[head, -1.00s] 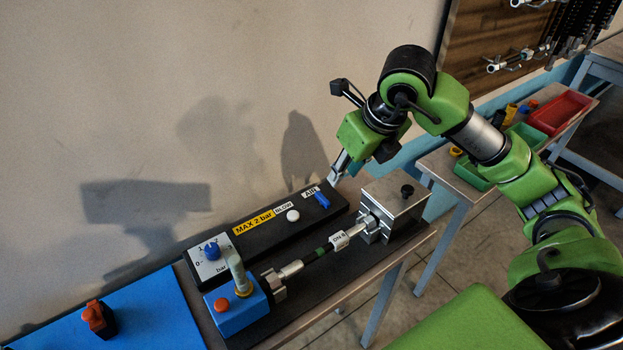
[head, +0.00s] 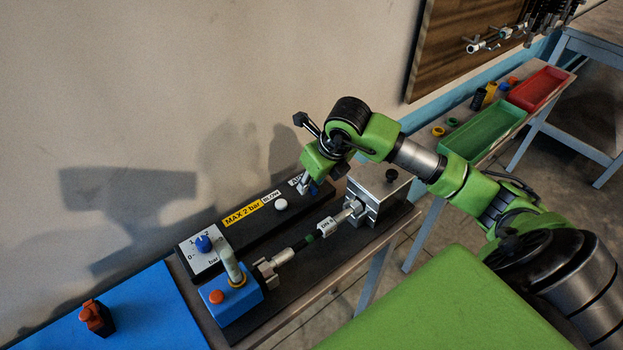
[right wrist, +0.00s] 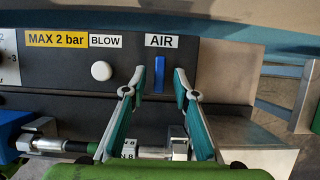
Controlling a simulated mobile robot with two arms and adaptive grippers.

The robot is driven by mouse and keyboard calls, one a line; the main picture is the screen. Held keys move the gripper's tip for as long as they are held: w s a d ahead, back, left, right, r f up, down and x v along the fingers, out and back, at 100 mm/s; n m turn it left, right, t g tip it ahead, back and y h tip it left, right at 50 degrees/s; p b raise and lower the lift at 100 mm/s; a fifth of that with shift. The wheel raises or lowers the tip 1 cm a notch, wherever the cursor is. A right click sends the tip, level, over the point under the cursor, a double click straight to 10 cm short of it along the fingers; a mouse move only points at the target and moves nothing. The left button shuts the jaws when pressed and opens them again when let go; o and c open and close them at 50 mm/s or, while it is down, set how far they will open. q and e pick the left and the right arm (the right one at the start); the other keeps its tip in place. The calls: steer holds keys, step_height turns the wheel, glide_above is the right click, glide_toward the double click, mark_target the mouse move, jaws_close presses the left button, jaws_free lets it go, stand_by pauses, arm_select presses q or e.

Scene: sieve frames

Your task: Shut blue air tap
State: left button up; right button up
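The blue air tap (right wrist: 159,75) is a narrow lever under the AIR label on the black panel. In the right wrist view it points up and down, across the panel's length. My right gripper (right wrist: 159,80) is open, with one finger on each side of the tap and a gap on both sides. In the head view the gripper (head: 308,187) is at the tap, of which only a bit of blue (head: 314,189) shows. My left gripper is not in view.
The black panel (head: 245,228) also bears a white BLOW button (head: 281,204) and a blue pressure knob (head: 203,243). In front lie a hose with a DN 8 tag (head: 327,225), a metal block (head: 376,201) and a blue block (head: 235,308). The wall stands close behind.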

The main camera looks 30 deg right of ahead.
steer(key=shift+w+f, duration=0.15)
steer(key=shift+f, duration=0.15)
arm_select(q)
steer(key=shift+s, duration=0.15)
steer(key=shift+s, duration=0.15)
arm_select(e)
jaws_close()
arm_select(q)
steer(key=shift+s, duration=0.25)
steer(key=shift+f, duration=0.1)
